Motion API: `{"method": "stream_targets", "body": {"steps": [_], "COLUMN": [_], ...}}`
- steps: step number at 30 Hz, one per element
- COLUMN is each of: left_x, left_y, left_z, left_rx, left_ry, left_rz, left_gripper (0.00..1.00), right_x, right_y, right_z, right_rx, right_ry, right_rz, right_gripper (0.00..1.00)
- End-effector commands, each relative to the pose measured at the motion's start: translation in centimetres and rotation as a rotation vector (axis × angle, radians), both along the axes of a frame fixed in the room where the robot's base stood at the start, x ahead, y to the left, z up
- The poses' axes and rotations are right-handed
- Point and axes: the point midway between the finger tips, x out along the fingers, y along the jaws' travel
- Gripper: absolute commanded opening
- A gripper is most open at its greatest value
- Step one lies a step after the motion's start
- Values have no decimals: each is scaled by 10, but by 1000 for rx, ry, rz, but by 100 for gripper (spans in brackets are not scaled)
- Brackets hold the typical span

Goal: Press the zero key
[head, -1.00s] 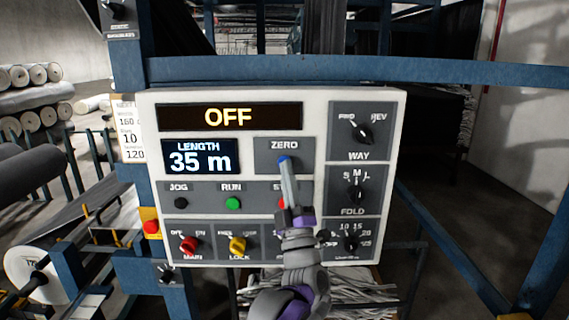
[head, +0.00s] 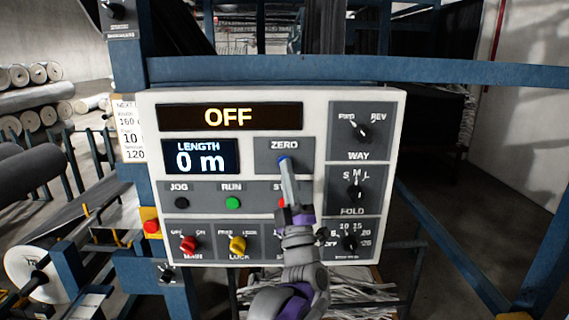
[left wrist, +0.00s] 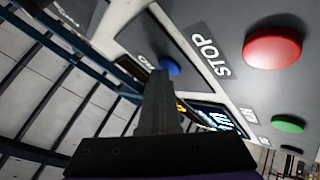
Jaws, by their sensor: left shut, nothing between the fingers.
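The control panel (head: 318,105) faces me with the lit OFF display (head: 228,117) at the top. The length display (head: 200,158) reads 0 m. The blue zero key (head: 283,159) sits under the ZERO label, its lower part hidden by my fingers. My left gripper (head: 287,168) is shut and empty, with its fingertips at the key in the head view. In the left wrist view the blue key (left wrist: 172,67) shows just beyond the fingertips (left wrist: 158,75); whether they touch it I cannot tell. My right gripper is not in view.
The red stop button (left wrist: 272,48) is close beside my fingers; in the head view my gripper mostly covers it. The green run button (head: 233,203) and black jog button (head: 181,203) are to the left. Way (head: 361,133) and fold (head: 356,193) knobs are on the right.

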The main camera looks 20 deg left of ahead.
Motion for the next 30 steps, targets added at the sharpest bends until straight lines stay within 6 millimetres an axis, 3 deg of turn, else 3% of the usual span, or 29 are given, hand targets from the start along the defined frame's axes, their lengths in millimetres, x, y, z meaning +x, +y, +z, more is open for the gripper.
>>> {"method": "stream_targets", "body": {"steps": [9, 20, 30], "left_x": [-14, -17, -48], "left_y": [-5, -5, -15], "left_z": [0, 0, 0], "left_rx": [-1, -1, 0], "left_ry": [0, 0, 0], "left_rz": [-1, -1, -2], "left_gripper": [0, 0, 0], "right_x": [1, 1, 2], "right_y": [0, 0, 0], "right_z": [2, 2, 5], "right_rx": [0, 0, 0], "right_ry": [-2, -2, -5], "right_rz": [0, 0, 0], "right_gripper": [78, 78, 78]}}
